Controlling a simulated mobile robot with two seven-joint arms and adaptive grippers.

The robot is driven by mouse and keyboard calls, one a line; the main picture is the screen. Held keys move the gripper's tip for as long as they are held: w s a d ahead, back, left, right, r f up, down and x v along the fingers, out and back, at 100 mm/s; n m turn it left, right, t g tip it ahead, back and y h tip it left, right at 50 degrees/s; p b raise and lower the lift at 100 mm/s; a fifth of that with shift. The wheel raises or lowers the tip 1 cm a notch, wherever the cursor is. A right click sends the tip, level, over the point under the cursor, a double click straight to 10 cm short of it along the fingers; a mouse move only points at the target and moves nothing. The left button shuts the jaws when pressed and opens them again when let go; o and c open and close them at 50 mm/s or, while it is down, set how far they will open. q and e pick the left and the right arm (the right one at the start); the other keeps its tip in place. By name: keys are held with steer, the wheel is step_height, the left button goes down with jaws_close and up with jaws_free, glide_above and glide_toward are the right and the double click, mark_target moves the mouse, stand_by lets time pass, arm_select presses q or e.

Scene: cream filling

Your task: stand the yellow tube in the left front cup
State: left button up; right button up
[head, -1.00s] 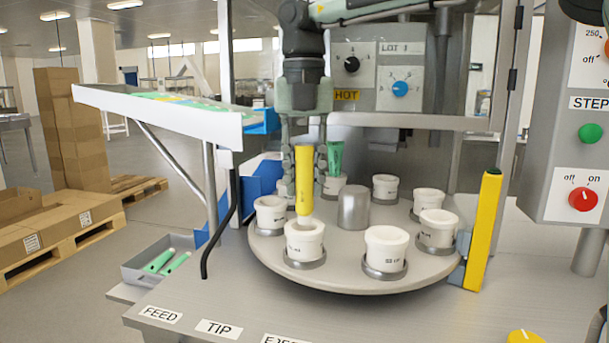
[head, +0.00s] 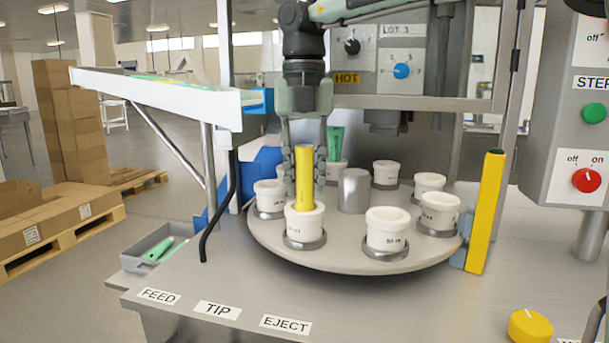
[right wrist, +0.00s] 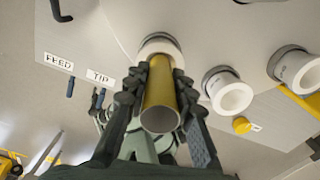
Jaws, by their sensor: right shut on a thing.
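The yellow tube (head: 304,178) stands upright with its lower end inside the white left front cup (head: 304,221). Its open top shows in the right wrist view (right wrist: 160,108). My right gripper (head: 304,172) points down from above and is shut on the tube, with one finger on each side. The cup sits in a grey holder on the round turntable (head: 345,258). How deep the tube's foot sits is hidden by the cup wall. My left gripper does not show.
Other white cups stand around the turntable, such as the right front cup (head: 387,229). A green tube (head: 335,142) stands in a back cup. A grey hub (head: 354,191) is at the centre. A yellow post (head: 485,212) rises at the right edge. A tray (head: 150,250) holds green tubes.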

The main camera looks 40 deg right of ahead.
steer(key=o, duration=0.8)
steer(key=shift+o, duration=0.2)
step_height(320, 180, up, 12)
steer(key=shift+f, duration=0.1)
stand_by(0.6)
